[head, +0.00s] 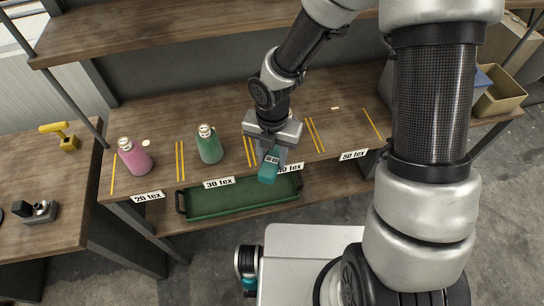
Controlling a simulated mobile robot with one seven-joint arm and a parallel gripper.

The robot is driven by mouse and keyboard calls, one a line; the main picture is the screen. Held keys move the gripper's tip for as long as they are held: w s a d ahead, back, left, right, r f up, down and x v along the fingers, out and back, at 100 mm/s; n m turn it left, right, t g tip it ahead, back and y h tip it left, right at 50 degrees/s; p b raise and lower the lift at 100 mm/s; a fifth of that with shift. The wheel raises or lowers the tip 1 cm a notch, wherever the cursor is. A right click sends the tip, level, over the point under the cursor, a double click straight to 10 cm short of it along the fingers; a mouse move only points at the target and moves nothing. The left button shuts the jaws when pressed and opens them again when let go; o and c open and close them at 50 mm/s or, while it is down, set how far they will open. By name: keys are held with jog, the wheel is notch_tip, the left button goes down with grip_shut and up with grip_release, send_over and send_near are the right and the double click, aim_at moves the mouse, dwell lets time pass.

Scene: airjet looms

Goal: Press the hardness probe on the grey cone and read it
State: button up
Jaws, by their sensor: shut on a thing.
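My gripper (274,146) is at the middle of the wooden shelf, pointing down, and is shut on a teal device with a small dark display (268,168), which looks like the hardness probe. The probe's lower end shows in front of the shelf's front edge and partly covers a tex label (290,168). A greyish patch shows right beside the probe under my gripper; it may be the grey cone, but the gripper hides most of it. I cannot tell whether the probe touches it. The display's reading is too small to make out.
A pink cone (134,157) stands by the 20 tex label and a green cone (209,145) by the 30 tex label. Yellow strips divide the shelf (346,115). A green tray (215,202) sits below. A tan bin (500,92) is at right, a side table (45,185) at left.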

aim_at(265, 177)
jog(key=shift+w+d, duration=0.15)
jog(key=shift+w, duration=0.4)
dwell(0.9)
dwell(0.7)
jog(key=shift+s+a+b, duration=0.1)
jog(key=shift+s+a, duration=0.25)
jog(key=shift+s, duration=0.8)
jog(key=shift+s+a+b, duration=0.15)
jog(key=shift+s+a, duration=0.15)
jog(key=shift+s, duration=0.8)
jog(key=shift+s+a+b, duration=0.1)
jog(key=shift+s+a, duration=0.25)
jog(key=shift+s, duration=0.8)
